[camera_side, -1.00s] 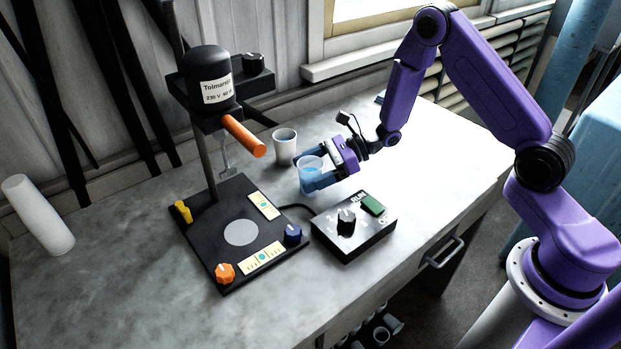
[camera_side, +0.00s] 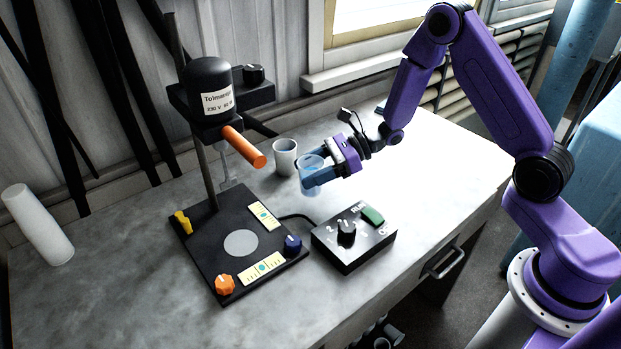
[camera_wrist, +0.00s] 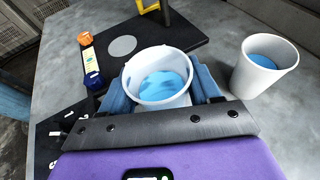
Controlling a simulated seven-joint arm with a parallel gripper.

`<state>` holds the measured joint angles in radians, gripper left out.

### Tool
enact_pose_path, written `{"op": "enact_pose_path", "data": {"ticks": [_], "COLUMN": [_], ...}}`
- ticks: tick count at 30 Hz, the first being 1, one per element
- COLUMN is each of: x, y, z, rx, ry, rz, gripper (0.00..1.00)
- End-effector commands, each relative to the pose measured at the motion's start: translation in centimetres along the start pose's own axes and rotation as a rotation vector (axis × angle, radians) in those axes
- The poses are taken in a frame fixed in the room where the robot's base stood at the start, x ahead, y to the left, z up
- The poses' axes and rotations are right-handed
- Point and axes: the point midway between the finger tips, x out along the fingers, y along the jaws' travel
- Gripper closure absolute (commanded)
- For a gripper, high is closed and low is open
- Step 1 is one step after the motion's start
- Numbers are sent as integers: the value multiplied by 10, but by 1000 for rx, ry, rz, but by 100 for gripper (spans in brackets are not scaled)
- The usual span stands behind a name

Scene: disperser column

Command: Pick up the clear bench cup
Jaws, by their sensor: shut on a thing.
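The clear bench cup (camera_side: 309,179) is see-through with blue liquid in it. My gripper (camera_side: 318,176) is shut on it, a blue finger on each side. In the wrist view the cup (camera_wrist: 159,82) sits upright between the two fingers, its rim and the blue liquid visible from above. In the side view the fingers cover part of the cup, and I cannot tell for sure how far its base is from the bench.
A white cup (camera_side: 285,158) stands behind, also holding blue liquid in the wrist view (camera_wrist: 262,68). The disperser's black base plate (camera_side: 205,243) with orange handle (camera_side: 244,146) is left. A control box (camera_side: 353,249) stands in front. A white cylinder (camera_side: 38,226) is far left.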

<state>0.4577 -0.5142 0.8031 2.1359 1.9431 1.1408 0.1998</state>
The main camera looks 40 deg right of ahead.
Motion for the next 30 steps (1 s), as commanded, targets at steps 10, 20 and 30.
{"op": "enact_pose_path", "data": {"ticks": [10,20,30], "x": [-45,-80,-87], "y": [36,74,80], "z": [42,53,54], "rx": [-1,0,0], "ry": [-1,1,2], "rz": [-3,-2,-1], "gripper": [70,70,70]}}
